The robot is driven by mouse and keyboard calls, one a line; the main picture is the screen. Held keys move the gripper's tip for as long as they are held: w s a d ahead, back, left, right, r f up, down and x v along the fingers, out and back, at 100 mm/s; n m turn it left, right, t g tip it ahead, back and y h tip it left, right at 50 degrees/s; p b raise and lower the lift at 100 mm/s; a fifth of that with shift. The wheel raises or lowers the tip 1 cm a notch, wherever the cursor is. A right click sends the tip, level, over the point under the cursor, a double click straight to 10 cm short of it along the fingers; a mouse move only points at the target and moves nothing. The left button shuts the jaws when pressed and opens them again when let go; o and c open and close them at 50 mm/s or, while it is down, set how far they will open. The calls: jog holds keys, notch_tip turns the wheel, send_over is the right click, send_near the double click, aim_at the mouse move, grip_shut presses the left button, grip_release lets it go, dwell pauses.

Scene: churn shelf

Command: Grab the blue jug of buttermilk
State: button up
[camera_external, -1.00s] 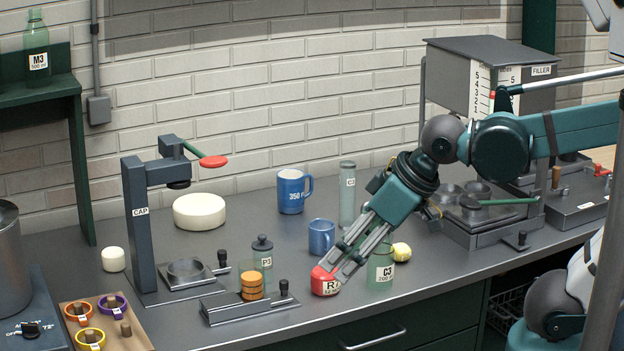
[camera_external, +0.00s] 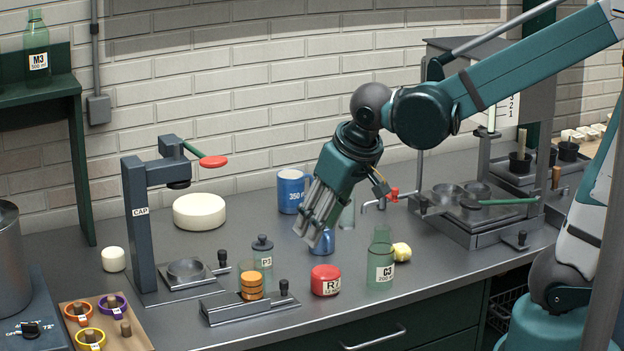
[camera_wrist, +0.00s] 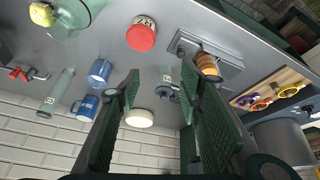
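Two blue handled vessels stand on the grey counter. The larger blue jug (camera_external: 288,190), marked 350, is partly behind my gripper; it shows in the wrist view too (camera_wrist: 84,107). The smaller blue jug (camera_external: 323,244) is mostly hidden by my fingers in the external view; the wrist view shows it whole (camera_wrist: 100,70). No buttermilk label is readable on either.
A red-lidded jar R7 (camera_external: 325,281) and green bottle C3 (camera_external: 380,268) stand at the front. Bottle P3 (camera_external: 263,262) and the capping stand (camera_external: 140,225) are left. A tall clear cylinder (camera_wrist: 56,92) is beside the jugs. The filler (camera_external: 470,210) stands right.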

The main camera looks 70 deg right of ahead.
jog(key=w+d+f+m+g+h+p, duration=0.1)
jog(key=w+d+f+m+g+p, duration=0.2)
jog(key=d, duration=0.5)
jog(key=m+g+h+p, duration=0.1)
jog(key=m+p, duration=0.2)
jog(key=p, duration=0.2)
send_near(325, 242)
jog(key=shift+f, duration=0.15)
jog(key=shift+f+b, duration=0.1)
jog(key=shift+b, duration=0.2)
jog(key=shift+x, duration=1.25)
jog(key=shift+d, duration=0.1)
jog(key=shift+b+x, duration=0.3)
jog(key=shift+x, duration=2.25)
jog(key=c, duration=0.8)
